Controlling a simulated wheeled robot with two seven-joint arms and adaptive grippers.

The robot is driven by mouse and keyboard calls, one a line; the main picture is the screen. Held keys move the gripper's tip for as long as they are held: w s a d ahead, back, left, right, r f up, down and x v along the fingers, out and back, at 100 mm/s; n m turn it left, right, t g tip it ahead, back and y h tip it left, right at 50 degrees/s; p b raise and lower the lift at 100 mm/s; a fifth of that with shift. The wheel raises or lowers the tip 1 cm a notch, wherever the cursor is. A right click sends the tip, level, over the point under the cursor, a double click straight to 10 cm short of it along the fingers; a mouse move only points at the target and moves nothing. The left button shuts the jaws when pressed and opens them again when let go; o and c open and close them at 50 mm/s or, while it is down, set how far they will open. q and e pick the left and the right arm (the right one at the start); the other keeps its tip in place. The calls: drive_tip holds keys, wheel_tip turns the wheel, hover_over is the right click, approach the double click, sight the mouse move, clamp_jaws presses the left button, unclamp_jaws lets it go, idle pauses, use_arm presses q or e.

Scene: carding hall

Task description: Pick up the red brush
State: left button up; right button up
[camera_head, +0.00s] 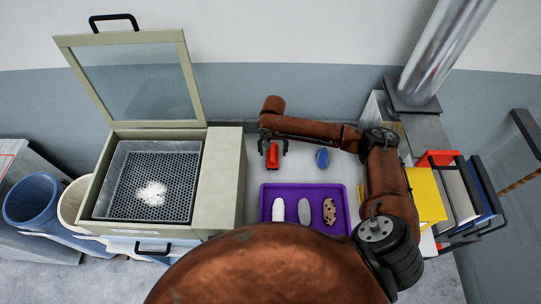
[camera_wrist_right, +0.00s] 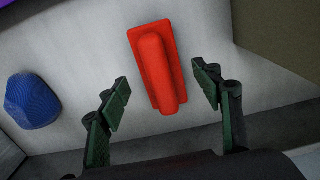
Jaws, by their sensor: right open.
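The red brush (camera_head: 272,156) lies on the pale worktop (camera_head: 303,170), behind the purple tray. In the right wrist view the red brush (camera_wrist_right: 156,66) shows a flat base with a rounded ridge on top. My right gripper (camera_head: 273,146) is at the brush, seen from above in the head view. In the right wrist view its two green-padded fingers (camera_wrist_right: 161,92) are spread open, one on each side of the brush's near part, with gaps to both sides. Nothing is held. My left gripper does not show.
A blue object (camera_head: 322,158) lies to the right of the brush; it also shows in the right wrist view (camera_wrist_right: 32,101). The purple tray (camera_head: 267,212) holds three items. A box with an open glass lid (camera_head: 225,190) stands to the left. Yellow and red containers (camera_head: 426,194) stand at right.

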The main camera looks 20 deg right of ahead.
sight(272, 150)
drive_tip(key=shift+a+f, duration=0.1)
drive_tip(key=shift+f, duration=0.85)
drive_tip(key=c, duration=0.6)
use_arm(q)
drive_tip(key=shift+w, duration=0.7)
use_arm(e)
drive_tip(key=c, duration=0.7)
drive_tip(key=shift+c, duration=0.2)
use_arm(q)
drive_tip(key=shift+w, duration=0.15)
use_arm(e)
wheel_tip(272, 150, up, 10)
drive_tip(key=shift+r, duration=0.1)
